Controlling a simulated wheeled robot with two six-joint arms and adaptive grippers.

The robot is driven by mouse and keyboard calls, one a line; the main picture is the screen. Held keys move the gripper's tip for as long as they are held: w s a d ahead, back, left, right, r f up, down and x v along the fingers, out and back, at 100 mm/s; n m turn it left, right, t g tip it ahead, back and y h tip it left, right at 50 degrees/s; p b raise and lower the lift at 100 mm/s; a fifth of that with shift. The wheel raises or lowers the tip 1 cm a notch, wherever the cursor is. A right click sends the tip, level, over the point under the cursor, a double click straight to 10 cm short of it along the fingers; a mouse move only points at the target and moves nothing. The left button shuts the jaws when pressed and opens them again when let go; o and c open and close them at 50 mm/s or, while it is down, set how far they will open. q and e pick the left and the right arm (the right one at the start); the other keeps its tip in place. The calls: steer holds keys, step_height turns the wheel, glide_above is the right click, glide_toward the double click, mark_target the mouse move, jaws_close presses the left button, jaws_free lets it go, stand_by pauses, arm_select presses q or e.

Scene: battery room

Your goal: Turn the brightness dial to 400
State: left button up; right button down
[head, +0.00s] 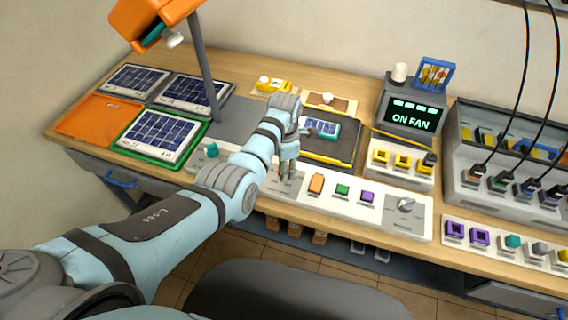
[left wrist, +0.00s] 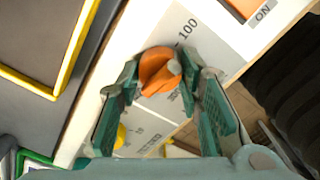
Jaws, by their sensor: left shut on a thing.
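An orange dial knob (left wrist: 156,72) sits on the light grey and white panel in the left wrist view, with the number 100 printed beside it. The rest of its scale is mostly hidden by my fingers. My left gripper (head: 286,172) is over the front control panel (head: 392,228) in the head view, left of the orange switch (head: 316,184), and hides the knob there. In the left wrist view its green fingers lie on both sides of the knob, shut on it. My right gripper is not in view.
A green button (head: 342,190), a purple button (head: 367,196) and a grey dial (head: 406,205) are to the right on the panel. Behind are a dark mat (head: 340,152), solar panels (head: 158,136) and a display (head: 410,116) reading ON FAN.

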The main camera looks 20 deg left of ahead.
arm_select(q)
steer(key=m+p, duration=0.1)
steer(key=m, duration=0.2)
steer(key=shift+r+m+p, duration=0.1)
steer(key=shift+m+p, duration=0.2)
steer(key=m+p, duration=0.1)
steer(key=m, duration=0.2)
steer(key=shift+m, duration=0.3)
steer(key=m, duration=1.3)
steer(key=shift+m, duration=0.3)
steer(key=m, duration=0.4)
steer(key=shift+m, duration=0.3)
steer(key=m, duration=0.4)
steer(key=shift+m, duration=2.4)
